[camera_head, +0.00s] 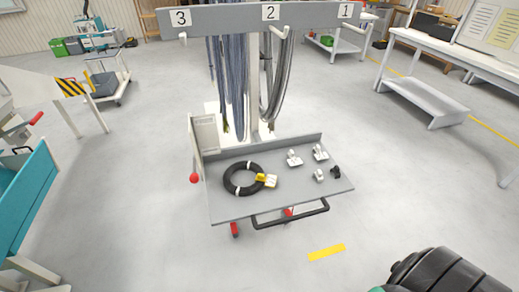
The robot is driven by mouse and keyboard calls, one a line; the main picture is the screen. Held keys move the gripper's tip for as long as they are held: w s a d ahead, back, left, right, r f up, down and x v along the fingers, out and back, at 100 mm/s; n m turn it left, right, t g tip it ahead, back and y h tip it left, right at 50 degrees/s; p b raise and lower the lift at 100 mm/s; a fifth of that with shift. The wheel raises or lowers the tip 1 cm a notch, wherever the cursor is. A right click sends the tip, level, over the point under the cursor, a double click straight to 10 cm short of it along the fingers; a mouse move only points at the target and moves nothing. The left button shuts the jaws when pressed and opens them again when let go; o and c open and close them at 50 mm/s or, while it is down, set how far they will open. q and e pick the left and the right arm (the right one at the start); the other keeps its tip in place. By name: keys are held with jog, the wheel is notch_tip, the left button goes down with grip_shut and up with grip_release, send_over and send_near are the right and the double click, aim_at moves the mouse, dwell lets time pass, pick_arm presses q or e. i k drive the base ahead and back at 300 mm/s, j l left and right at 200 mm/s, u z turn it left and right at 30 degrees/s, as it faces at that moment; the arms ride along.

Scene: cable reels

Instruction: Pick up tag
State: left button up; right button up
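A small yellow and white tag (267,180) lies at the right side of a black cable coil (229,184) and seems attached to it. The coil lies flat on the grey tray (240,207) of a cart, with light bands around it. Neither of my grippers shows in the head view. A dark ribbed part at the bottom right corner seems to be part of my own arm, well apart from the tray.
Small white fittings (294,158) and a black one (336,172) lie on the tray's right half. Cables (236,85) hang behind from a numbered rack bar (215,19). A black handle (290,216) juts from the front. Floor in front is clear around a yellow strip (327,252).

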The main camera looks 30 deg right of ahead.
aim_at(270, 181)
jog(key=z, duration=0.85)
